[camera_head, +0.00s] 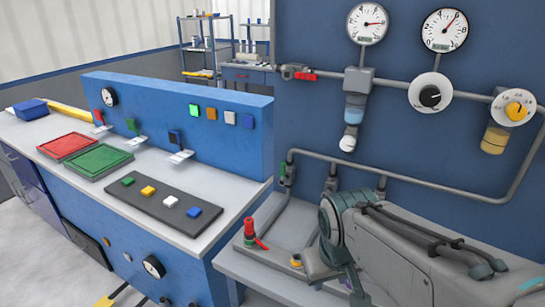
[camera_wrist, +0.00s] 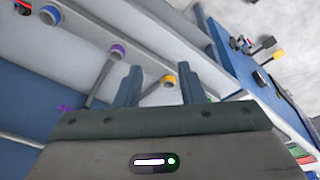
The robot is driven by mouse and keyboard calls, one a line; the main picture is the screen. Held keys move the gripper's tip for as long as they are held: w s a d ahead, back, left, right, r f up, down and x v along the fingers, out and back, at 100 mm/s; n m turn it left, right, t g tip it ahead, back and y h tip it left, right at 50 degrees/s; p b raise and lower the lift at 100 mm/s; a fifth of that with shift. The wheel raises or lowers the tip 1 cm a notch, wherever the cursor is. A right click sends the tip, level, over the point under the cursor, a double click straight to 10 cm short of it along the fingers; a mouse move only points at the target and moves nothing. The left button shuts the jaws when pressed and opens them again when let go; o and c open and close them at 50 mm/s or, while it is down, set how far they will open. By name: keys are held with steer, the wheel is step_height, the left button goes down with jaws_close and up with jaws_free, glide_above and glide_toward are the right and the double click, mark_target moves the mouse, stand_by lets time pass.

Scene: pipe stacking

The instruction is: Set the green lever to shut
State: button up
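The green lever (camera_head: 283,171) appears to be the small green handle at the left end of the low grey pipe, against the blue wall panel in the head view. It is small there, and I cannot tell its exact setting. I cannot make it out in the wrist view. My gripper (camera_wrist: 159,70) is open, its two dark fingers apart with nothing held. A grey post with a yellow end (camera_wrist: 168,81) shows beyond the gap between the fingers. In the head view my arm fills the lower right and the fingers are mostly hidden.
A red valve handle (camera_head: 261,243) stands on the grey bench beside my arm. A red lever (camera_head: 304,77) sits on the upper pipe, below two gauges. A purple-ended post (camera_wrist: 117,51) is near the left finger. A blue console (camera_head: 180,110) holds trays and colored blocks.

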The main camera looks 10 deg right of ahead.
steer(key=w+d+f+n+h+b, duration=0.35)
steer(key=w+n, duration=0.25)
steer(key=w, duration=0.2)
steer(key=n+t+h+b, duration=0.65)
steer(key=n+t, duration=0.55)
steer(key=n, duration=1)
glide_toward(282, 169)
steer(key=x, duration=1)
steer(key=shift+w+d, duration=0.2)
steer(key=shift+w, duration=0.05)
steer(key=shift+c, duration=0.2)
jaws_close()
